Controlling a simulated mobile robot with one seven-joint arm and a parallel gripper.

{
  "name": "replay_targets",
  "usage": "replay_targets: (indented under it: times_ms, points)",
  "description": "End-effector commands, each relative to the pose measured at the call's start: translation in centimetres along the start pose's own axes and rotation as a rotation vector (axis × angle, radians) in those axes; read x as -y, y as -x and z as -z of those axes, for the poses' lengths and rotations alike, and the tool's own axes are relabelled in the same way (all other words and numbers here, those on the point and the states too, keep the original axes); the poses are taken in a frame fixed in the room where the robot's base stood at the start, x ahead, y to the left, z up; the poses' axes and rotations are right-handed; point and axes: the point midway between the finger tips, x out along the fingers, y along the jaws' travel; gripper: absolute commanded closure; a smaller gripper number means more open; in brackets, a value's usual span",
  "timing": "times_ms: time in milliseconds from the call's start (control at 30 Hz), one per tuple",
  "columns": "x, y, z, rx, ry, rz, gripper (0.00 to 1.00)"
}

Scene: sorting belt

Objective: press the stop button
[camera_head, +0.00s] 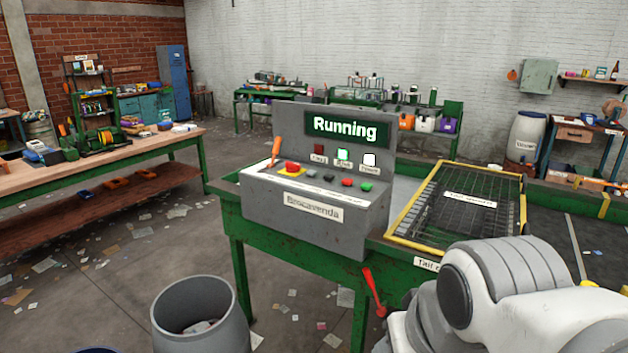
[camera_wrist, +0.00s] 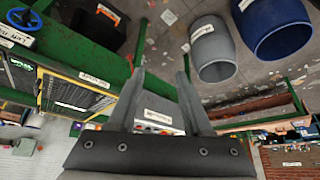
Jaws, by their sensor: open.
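The grey control console (camera_head: 310,222) stands on the green table's left end. Its sloped top carries a red mushroom button (camera_head: 292,167) on a yellow base, two small dark buttons, a flat red button (camera_head: 347,182) and a green button (camera_head: 366,186). I cannot read which one is labelled stop. The console display (camera_head: 345,128) reads "Running". My gripper (camera_wrist: 162,78) is open and empty in the wrist view, with the console (camera_wrist: 158,115) showing beyond and between its fingers. It is apart from the buttons. The head view shows my arm, not the fingers.
An orange lever (camera_head: 276,151) rises at the console's left. A yellow-framed mesh guard (camera_head: 405,215) lies right of the console. A red handle (camera_head: 374,292) hangs off the table's front. A grey bin (camera_head: 200,330) stands on the floor; a blue bin (camera_wrist: 280,35) is beside it.

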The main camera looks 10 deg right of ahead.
Motion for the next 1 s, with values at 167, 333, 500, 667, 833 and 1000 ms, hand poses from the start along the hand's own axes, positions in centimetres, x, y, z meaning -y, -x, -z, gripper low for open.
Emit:
replay_targets:
  times_ms: [167, 333, 500, 667, 833, 1000]
  points:
    - [0.00, 0.00, 0.00, 0.000, 0.000, 0.000, 0.82]
    - [0.00, 0.00, 0.00, 0.000, 0.000, 0.000, 1.00]
    - [0.00, 0.00, 0.00, 0.000, 0.000, 0.000, 1.00]
    - [0.00, 0.00, 0.00, 0.000, 0.000, 0.000, 1.00]
    - [0.00, 0.00, 0.00, 0.000, 0.000, 0.000, 1.00]
    - [0.00, 0.00, 0.00, 0.000, 0.000, 0.000, 1.00]
